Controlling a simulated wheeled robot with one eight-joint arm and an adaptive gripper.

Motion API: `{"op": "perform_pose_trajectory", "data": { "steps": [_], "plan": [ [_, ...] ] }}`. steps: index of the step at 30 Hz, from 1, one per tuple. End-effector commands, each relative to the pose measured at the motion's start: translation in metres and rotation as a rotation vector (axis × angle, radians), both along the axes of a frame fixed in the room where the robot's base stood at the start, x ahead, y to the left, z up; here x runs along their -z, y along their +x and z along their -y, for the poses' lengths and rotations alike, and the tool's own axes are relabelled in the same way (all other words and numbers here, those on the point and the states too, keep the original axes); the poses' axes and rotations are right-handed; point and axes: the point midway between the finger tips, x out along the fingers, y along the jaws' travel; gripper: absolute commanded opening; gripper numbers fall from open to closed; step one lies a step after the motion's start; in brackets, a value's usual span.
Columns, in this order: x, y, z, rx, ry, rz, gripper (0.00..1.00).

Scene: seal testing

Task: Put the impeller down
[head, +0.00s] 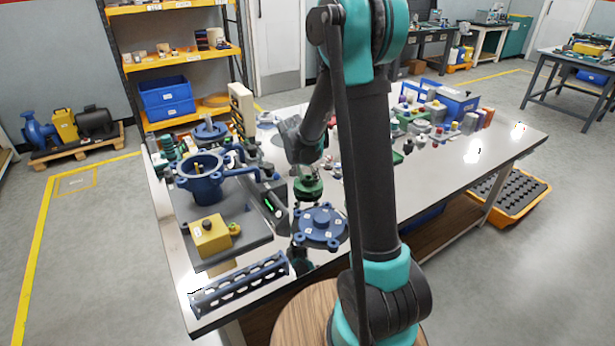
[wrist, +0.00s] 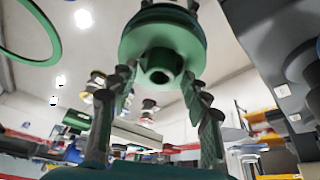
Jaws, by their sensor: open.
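The green impeller (head: 308,188) is at the near middle of the workbench, left of my upright arm, below my gripper (head: 307,170). In the wrist view the impeller (wrist: 160,48) shows as a round green disc with a hub and a dark bore. My gripper (wrist: 157,95) is open there, with one finger on each side of the hub and the disc at the fingertips. I cannot tell whether the fingers touch it, or whether its underside rests on the bench.
A blue flanged cover (head: 320,228) lies just in front of the impeller. A blue pump housing (head: 203,185) and a yellow block (head: 210,237) stand to the left. A blue perforated rack (head: 240,285) lies at the front edge. Small parts crowd the bench's back.

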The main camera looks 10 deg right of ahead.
Motion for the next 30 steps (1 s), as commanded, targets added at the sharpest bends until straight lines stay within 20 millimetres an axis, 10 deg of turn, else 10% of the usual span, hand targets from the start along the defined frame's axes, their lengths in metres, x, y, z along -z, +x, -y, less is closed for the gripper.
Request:
{"op": "perform_pose_trajectory", "data": {
  "steps": [30],
  "plan": [
    [-0.110,-0.035,-0.027,-0.001,0.000,0.000,0.48]
  ]
}}
